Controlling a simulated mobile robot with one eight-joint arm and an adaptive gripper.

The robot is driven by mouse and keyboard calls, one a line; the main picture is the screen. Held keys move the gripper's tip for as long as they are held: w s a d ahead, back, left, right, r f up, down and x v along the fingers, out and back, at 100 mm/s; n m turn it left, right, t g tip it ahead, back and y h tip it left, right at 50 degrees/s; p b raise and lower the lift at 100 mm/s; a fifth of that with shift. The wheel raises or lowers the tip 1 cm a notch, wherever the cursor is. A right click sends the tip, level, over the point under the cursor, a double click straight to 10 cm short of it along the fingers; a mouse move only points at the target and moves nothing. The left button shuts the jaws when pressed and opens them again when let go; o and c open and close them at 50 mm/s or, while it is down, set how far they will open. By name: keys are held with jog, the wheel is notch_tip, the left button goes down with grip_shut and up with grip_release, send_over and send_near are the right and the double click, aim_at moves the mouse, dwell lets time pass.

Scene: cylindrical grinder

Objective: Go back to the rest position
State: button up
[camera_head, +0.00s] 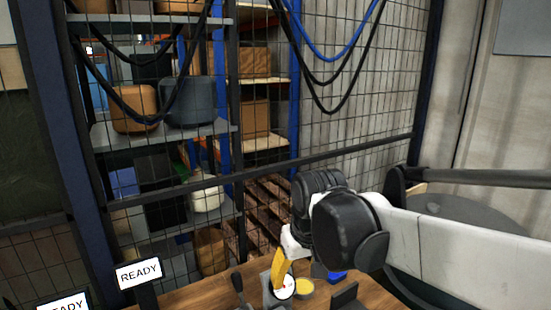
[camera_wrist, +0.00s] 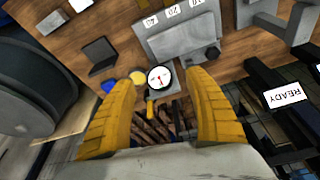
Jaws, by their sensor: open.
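My gripper (camera_wrist: 153,98) has yellow fingers that stand wide apart in the wrist view, with nothing held between them. In the head view, one yellow finger of my gripper (camera_head: 279,268) shows over the wooden table (camera_head: 205,293). A round white dial gauge (camera_wrist: 159,78) lies beyond the fingertips in the wrist view. In the head view the gauge (camera_head: 287,290) is partly hidden by the finger. My white and black arm comes in from the right.
A grey block fixture (camera_wrist: 183,42), a black stand (camera_wrist: 100,53) and a yellow round item (camera_wrist: 137,77) are on the table. READY signs (camera_head: 139,273) stand at the left. A mesh fence (camera_head: 345,95) and shelves (camera_head: 160,131) are behind.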

jog(key=s+d+f+m+t+h, duration=0.1)
jog(key=s+d+f+m+t, duration=0.1)
jog(key=s+d, duration=1.2)
jog(key=shift+d+f+m+t, duration=0.3)
jog(key=shift+m+t, duration=0.6)
jog(key=shift+t, duration=0.1)
